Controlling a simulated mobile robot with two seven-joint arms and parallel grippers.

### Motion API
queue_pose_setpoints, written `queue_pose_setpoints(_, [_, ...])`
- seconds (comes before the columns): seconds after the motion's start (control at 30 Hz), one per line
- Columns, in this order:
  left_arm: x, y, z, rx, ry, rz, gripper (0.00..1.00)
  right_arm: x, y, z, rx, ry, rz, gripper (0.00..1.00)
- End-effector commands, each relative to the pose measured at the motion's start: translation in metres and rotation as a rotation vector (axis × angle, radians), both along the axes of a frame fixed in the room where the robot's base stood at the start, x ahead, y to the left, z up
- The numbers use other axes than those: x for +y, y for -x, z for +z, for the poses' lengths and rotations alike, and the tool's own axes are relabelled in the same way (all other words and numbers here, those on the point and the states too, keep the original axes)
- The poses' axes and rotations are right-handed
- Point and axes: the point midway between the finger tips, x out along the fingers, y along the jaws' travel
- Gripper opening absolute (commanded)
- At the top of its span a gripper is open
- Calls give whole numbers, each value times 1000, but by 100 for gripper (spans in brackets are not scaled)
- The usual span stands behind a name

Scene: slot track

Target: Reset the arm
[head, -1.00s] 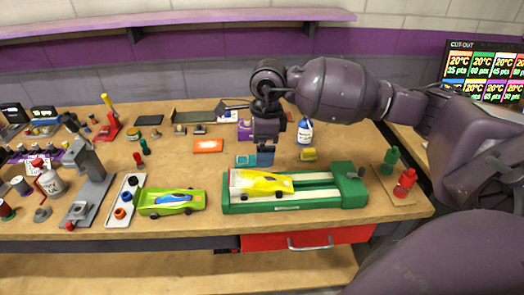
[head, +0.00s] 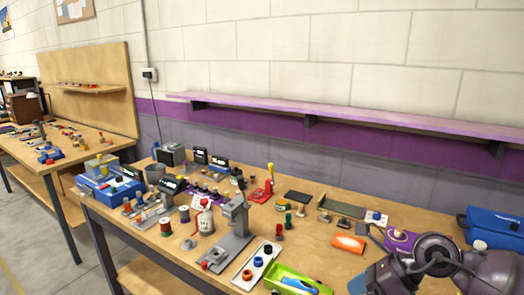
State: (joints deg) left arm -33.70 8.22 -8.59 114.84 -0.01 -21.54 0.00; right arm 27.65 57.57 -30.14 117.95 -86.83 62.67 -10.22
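My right arm comes in at the lower right corner in the head view, folded low over the workbench's front right part. Its gripper (head: 376,277) points down and left, to the right of the green car. Its fingertips are partly cut off by the lower edge, so I cannot tell whether it is open or shut. My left arm and gripper are out of view.
The green car (head: 293,283), a white tray of coloured rings (head: 257,267) and a grey press (head: 232,235) stand near the front. An orange box (head: 348,243) and a blue case (head: 491,228) lie right. A purple shelf (head: 350,117) hangs behind. Another bench (head: 60,150) stands left.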

Motion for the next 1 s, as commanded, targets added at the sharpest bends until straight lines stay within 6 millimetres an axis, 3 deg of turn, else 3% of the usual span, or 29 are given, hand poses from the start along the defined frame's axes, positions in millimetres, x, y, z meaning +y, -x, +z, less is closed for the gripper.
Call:
queue_pose_setpoints(0.1, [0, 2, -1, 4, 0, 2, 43, 35, 12, 13, 49, -277, -87, 100])
queue_pose_setpoints(0.2, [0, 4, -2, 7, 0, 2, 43, 53, 16, 30, 101, -500, -188, 100])
queue_pose_setpoints(0.4, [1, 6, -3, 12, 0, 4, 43, 60, 13, 61, 226, -915, -449, 100])
queue_pose_setpoints(0.53, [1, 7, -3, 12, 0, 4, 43, 44, 6, 72, 326, -1155, -662, 100])
queue_pose_setpoints(0.67, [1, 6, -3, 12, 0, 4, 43, 18, 0, 70, 432, -1366, -902, 100])
queue_pose_setpoints(0.87, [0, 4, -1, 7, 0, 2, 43, -33, 1, 40, 617, -1626, -1325, 100])
queue_pose_setpoints(1.0, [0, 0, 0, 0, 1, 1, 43, -67, 16, 3, 755, -1746, -1652, 100])
